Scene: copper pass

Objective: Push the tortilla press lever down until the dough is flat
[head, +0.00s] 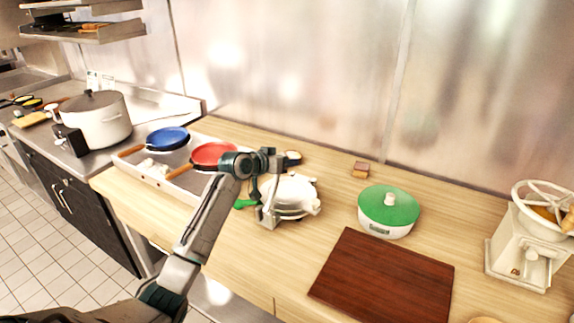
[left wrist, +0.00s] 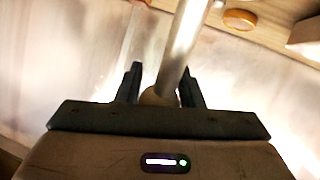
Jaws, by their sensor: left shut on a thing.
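The tortilla press (head: 290,197), pale and silvery, stands on the wooden counter just right of my left arm. My left gripper (head: 268,163) is above the press's left side, and my wrist partly covers the view there. In the left wrist view, a silver lever rod (left wrist: 184,40) with a tan knob (left wrist: 158,97) at its end runs between the two dark fingers of my gripper (left wrist: 161,85), which is shut on it. The rod's angle is hard to judge from the head view. No dough can be made out. My right gripper is not in view.
Left of the press, a tray (head: 150,178) holds a blue pan (head: 167,138) and a red pan (head: 213,154). To the right are a green-topped scale (head: 389,207), a dark red board (head: 383,280) and a white grinder (head: 521,250). A metal wall runs behind.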

